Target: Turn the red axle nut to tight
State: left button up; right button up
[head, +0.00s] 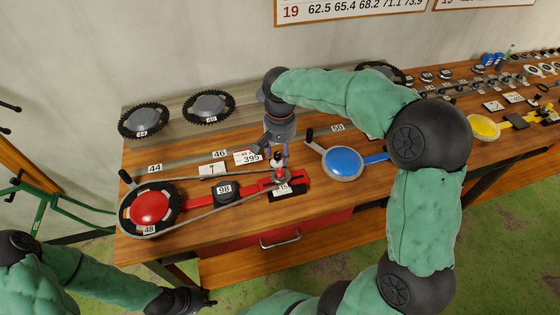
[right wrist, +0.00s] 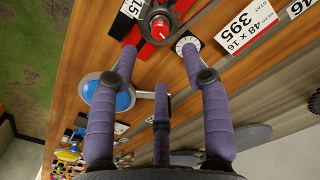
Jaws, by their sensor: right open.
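The red axle nut (right wrist: 160,28) is a small round red knob with a white mark, inside a dark ring, at the top of the right wrist view. In the head view its place is at the right end of the red chain rig, partly hidden by my right gripper (head: 280,150). That gripper points down just above the rig. In the right wrist view its purple fingers (right wrist: 160,65) are spread and empty, with the nut beyond the tips; contact cannot be told. My left gripper (head: 190,300) hangs low at the bottom left, off the bench, its fingers unclear.
The red rig carries a chainring (head: 150,208) and a black box marked 98 (head: 224,190). A white dial (right wrist: 187,45) sits beside the nut. A blue disc rig (head: 342,162) stands to the right. Spare chainrings (head: 208,107) lie at the back. A drawer handle (head: 280,241) juts from the bench front.

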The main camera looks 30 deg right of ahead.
jog(key=shift+r, duration=1.6)
